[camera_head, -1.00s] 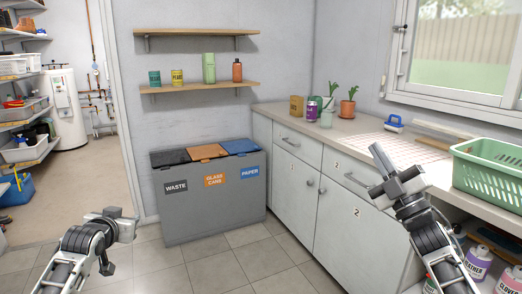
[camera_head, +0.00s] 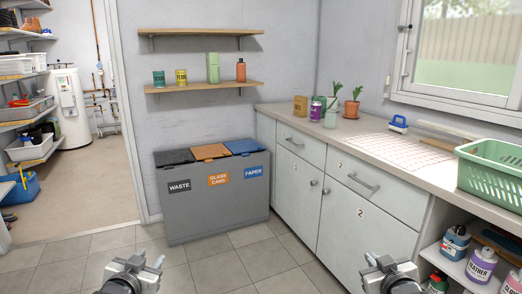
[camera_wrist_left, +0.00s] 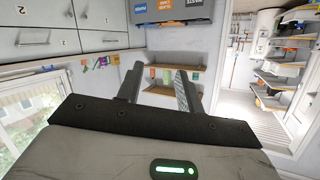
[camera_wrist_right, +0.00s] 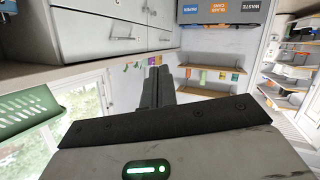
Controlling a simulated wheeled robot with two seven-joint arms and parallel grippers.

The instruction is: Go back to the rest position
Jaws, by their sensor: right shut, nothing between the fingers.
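My left gripper (camera_head: 149,262) is low in the head view, left of centre, in front of the tiled floor. The left wrist view shows its two fingers (camera_wrist_left: 159,70) spread apart with nothing between them. My right gripper (camera_head: 376,260) is low in the head view, right of centre, in front of the lower cabinet doors. In the right wrist view its fingers (camera_wrist_right: 158,72) are together and hold nothing. Both grippers are clear of the furniture in the head view.
A grey sorting bin (camera_head: 215,215) with three lids stands against the wall. The counter (camera_head: 385,145) at right carries a green basket (camera_head: 490,170), a blue-handled brush (camera_head: 398,123) and potted plants. Bottles stand on an open shelf (camera_head: 455,268) below. The floor (camera_head: 250,255) between is free.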

